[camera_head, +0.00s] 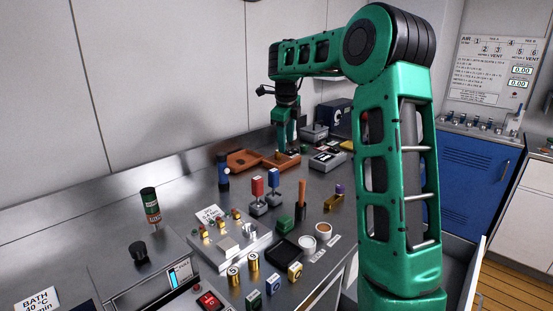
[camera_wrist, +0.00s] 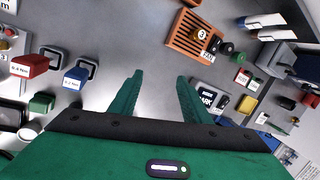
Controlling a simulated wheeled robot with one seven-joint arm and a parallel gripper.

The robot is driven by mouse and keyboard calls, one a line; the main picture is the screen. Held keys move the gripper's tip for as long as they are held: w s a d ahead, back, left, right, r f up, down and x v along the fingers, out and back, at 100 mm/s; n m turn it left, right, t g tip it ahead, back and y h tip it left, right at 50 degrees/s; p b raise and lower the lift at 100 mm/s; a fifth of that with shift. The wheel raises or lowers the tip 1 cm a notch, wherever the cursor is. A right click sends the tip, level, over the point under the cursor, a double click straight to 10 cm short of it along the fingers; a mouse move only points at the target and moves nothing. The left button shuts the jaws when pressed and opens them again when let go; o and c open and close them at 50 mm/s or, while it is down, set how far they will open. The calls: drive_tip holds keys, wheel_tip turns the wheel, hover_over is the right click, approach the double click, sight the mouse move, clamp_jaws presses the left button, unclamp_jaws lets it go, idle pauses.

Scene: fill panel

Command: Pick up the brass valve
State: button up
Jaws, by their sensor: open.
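My gripper (camera_head: 286,148) hangs pointing down over the back of the steel counter, near an orange-brown slatted tray (camera_head: 243,161). In the wrist view its two green fingers (camera_wrist: 160,77) are spread apart, with only bare counter between them. I cannot make out the brass part in the head view.
Red (camera_head: 257,187) and blue (camera_head: 274,181) labelled blocks stand on the counter in front of the gripper. Several grey and dark devices (camera_head: 327,158) stand to the right of the tray. Brass-coloured cylinders (camera_head: 234,276) stand at the front.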

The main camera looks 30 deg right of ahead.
sight(278, 155)
drive_tip(key=w+d+f+m+t+y, duration=0.1)
drive_tip(key=w+d+m, duration=0.1)
drive_tip(key=w+m, duration=0.25)
drive_tip(key=w+d+m+t, duration=0.1)
drive_tip(key=w+d+m, duration=0.25)
drive_tip(key=w, duration=0.25)
drive_tip(key=shift+m, duration=0.4)
drive_tip(key=x, duration=1)
drive_tip(key=shift+s+a+f, duration=0.2)
drive_tip(key=shift+a+f, duration=0.15)
drive_tip(key=shift+f, duration=0.15)
clamp_jaws()
